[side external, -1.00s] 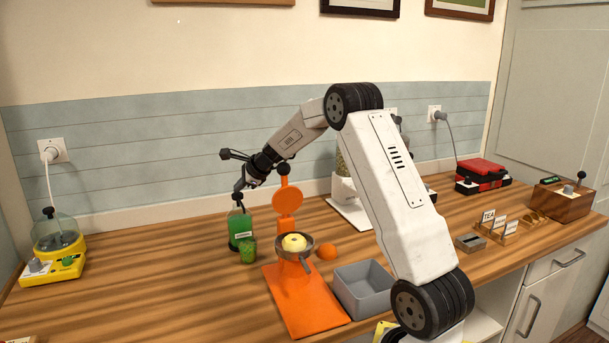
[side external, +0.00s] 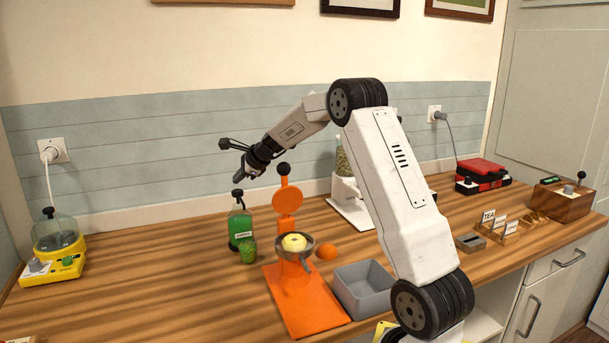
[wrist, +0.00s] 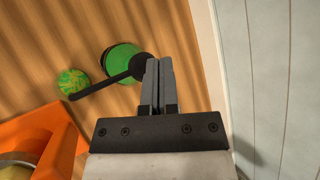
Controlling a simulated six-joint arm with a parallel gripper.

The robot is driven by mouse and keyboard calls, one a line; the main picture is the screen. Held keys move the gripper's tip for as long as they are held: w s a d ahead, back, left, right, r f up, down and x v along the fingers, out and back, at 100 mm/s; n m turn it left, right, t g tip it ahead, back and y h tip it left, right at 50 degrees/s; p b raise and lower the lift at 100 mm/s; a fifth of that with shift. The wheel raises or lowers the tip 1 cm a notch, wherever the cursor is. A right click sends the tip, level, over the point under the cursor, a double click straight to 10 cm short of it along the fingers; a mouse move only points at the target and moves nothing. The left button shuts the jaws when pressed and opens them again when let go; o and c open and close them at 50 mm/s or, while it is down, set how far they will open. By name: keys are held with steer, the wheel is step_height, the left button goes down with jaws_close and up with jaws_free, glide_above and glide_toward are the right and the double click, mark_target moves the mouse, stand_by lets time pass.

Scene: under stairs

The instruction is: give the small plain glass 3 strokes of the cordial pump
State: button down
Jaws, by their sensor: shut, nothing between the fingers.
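The cordial pump bottle (side external: 240,225) is green with a black pump head (side external: 237,193) and stands upright on the counter. A small glass (side external: 248,252) that looks green stands just in front of it; in the wrist view the glass (wrist: 73,82) lies under the tip of the black spout (wrist: 100,87). The bottle (wrist: 122,62) is seen from above there. My gripper (side external: 238,176) is shut and empty, a little above the pump head and apart from it in the side view. In the wrist view my gripper's fingers (wrist: 159,65) are together beside the pump head.
An orange juicer press (side external: 303,290) with a yellow fruit half stands right of the glass, near an orange fruit (side external: 327,251) and a grey bin (side external: 362,288). A yellow appliance (side external: 55,250) is at far left. The counter between it and the bottle is clear.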

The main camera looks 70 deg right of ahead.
mark_target(240, 191)
steer(key=shift+r, duration=1.85)
steer(key=s+a+f+n+g, duration=0.2)
steer(key=s+a+f+n, duration=0.3)
steer(key=a, duration=0.5)
steer(key=s+a+f+n+g, duration=0.2)
steer(key=a+f+n, duration=0.1)
steer(key=a+n, duration=0.5)
steer(key=s+a+f+n+g, duration=0.1)
steer(key=s+a+f+n, duration=0.2)
steer(key=s+a+n, duration=0.4)
steer(key=s+a+f+n+g, duration=0.1)
steer(key=s+a+f+n, duration=0.3)
steer(key=s+a+n, duration=0.3)
steer(key=s, duration=0.4)
steer(key=shift+a+f+n+g, duration=0.25)
steer(key=shift+n+g, duration=0.05)
